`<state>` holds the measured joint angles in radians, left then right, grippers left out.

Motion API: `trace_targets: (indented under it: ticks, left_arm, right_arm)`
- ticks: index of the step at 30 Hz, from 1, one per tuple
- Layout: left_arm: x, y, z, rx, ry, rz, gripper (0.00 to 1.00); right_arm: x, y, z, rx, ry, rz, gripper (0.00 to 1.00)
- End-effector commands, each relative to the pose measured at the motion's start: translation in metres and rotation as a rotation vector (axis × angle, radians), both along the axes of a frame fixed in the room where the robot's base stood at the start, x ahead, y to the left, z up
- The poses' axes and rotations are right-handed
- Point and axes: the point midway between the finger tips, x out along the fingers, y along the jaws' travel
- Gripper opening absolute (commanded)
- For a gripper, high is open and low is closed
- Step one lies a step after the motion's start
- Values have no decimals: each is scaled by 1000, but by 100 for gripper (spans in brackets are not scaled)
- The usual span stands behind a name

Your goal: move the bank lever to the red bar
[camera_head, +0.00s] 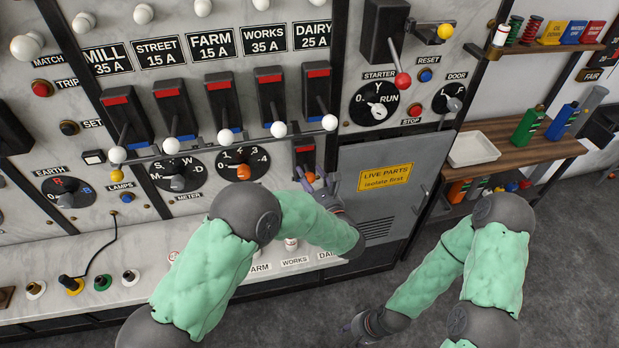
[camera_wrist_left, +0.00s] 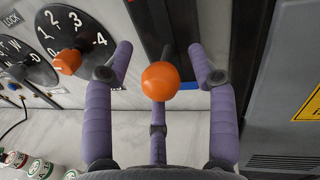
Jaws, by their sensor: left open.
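The bank lever's orange ball knob (camera_wrist_left: 160,81) stands out from a dark upright plate in the left wrist view, on a dark shaft. A red bar (camera_head: 304,149) marks the top of this lever's plate in the head view. Blue shows beside the shaft in the wrist view. My left gripper (camera_head: 318,180) is open at the lever. In the wrist view its purple fingers (camera_wrist_left: 163,68) stand on both sides of the ball, with a third finger below; I see gaps beside the ball. My right gripper (camera_head: 358,328) hangs low over the floor, its fingers partly hidden.
A row of white-knobbed feeder switches (camera_head: 270,98) runs above. An orange-knobbed dial (camera_head: 243,170) is left of the lever. A grey cabinet door (camera_head: 378,205) with a yellow label stands close on the right. A wooden shelf (camera_head: 545,150) with a tray and bottles is further right.

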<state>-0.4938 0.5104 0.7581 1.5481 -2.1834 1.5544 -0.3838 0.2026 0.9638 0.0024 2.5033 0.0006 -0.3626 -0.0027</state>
Motion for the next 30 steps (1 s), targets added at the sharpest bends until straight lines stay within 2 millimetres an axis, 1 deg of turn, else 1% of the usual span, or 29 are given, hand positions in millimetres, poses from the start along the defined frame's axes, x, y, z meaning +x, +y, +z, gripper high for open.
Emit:
trace_targets:
  ticks: [7, 8, 9, 11, 12, 13, 14, 19, 23, 26, 30]
  left_arm:
    - [1, 0, 0, 0, 0, -1, 58]
    - [1, 0, 0, 0, 0, -1, 52]
    - [1, 0, 0, 0, 0, -1, 41]
    - [1, 0, 0, 0, 0, -1, 24]
    - [1, 0, 0, 0, 0, -1, 12]
    - [1, 0, 0, 0, 0, -1, 4]
    - [1, 0, 0, -1, -1, -1, 0]
    - [1, 0, 1, -2, 1, 0, 0]
    - [1, 0, 3, -8, 19, -1, 0]
    - [1, 0, 8, -19, 50, -1, 0]
    - [1, 0, 16, -44, 123, -1, 0]
  right_arm:
    - [0, 0, 0, 0, 0, 0, 40]
    - [0, 0, 0, 0, 0, 0, 40]
    - [0, 0, 0, 0, 0, 0, 40]
    - [0, 0, 0, 0, 0, 0, 40]
    - [0, 0, 0, 0, 0, 0, 40]
    - [0, 0, 0, 0, 0, 0, 40]
    - [0, 0, 0, 0, 0, 0, 40]
    - [0, 0, 1, 0, 0, 0, 40]
    - [0, 0, 5, 0, 0, 0, 40]
    - [0, 0, 13, 0, 0, 0, 40]
    - [0, 0, 30, 0, 0, 0, 40]
